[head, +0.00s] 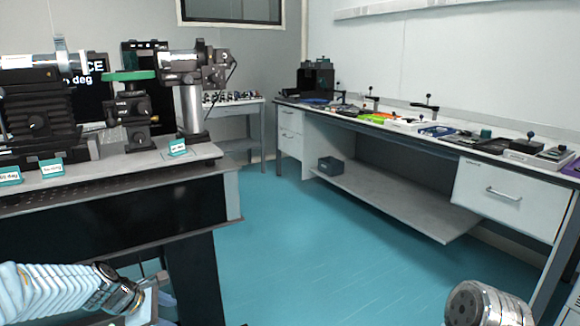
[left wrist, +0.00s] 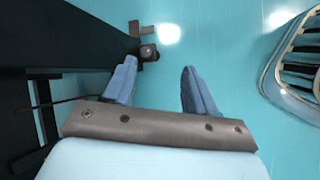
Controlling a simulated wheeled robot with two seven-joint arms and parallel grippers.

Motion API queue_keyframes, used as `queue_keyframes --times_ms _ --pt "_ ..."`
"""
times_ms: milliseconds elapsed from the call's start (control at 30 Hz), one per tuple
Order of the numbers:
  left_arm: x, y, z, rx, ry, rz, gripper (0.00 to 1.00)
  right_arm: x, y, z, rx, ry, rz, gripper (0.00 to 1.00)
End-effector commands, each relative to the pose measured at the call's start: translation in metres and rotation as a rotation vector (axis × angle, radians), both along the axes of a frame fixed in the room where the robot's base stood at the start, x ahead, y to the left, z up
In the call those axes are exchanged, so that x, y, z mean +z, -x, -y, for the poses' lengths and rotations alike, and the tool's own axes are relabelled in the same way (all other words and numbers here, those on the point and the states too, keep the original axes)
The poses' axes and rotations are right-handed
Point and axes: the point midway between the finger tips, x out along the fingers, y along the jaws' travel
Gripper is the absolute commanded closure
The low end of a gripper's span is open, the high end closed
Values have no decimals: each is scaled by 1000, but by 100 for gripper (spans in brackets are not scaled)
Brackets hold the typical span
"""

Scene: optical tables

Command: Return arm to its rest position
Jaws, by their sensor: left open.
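My left arm (head: 60,292) comes in at the lower left of the head view, low beside the optical table (head: 205,155). Its fingertips are not clearly seen there. In the left wrist view my left gripper (left wrist: 158,85) is open, with two blue fingers apart and nothing between them. It points down toward the teal floor. Part of my right arm (head: 487,304) shows at the bottom right of the head view, and its gripper is out of frame.
The optical table carries mounts and a green-topped stage (head: 128,76). A long workbench (head: 400,120) with tools lines the right wall. The teal floor (head: 320,235) between them is clear. A dark table side (left wrist: 50,40) is close left of the left gripper.

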Motion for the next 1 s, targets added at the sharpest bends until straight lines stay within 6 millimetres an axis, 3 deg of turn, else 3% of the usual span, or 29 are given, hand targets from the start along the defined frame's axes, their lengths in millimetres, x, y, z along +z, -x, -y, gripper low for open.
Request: queue_keyframes --times_ms 33,200,300,400,500,567,1000 --pt "-45 11 19 -109 -66 -24 44 0 0 0 0 0 0 37" --pt "-168 71 81 -576 -289 -9 44 0 0 0 0 0 0 37" --pt "-221 122 119 -886 -374 42 44 0 0 0 0 0 0 37" --pt "-255 172 152 -1162 -415 121 44 0 0 0 0 0 0 37" --pt "-271 211 175 -1359 -431 203 44 0 0 0 0 0 0 37" --pt "-275 227 184 -1438 -433 244 44 0 0 0 0 0 0 37" --pt "-275 227 184 -1438 -433 244 44 0 0 0 0 0 0 37"
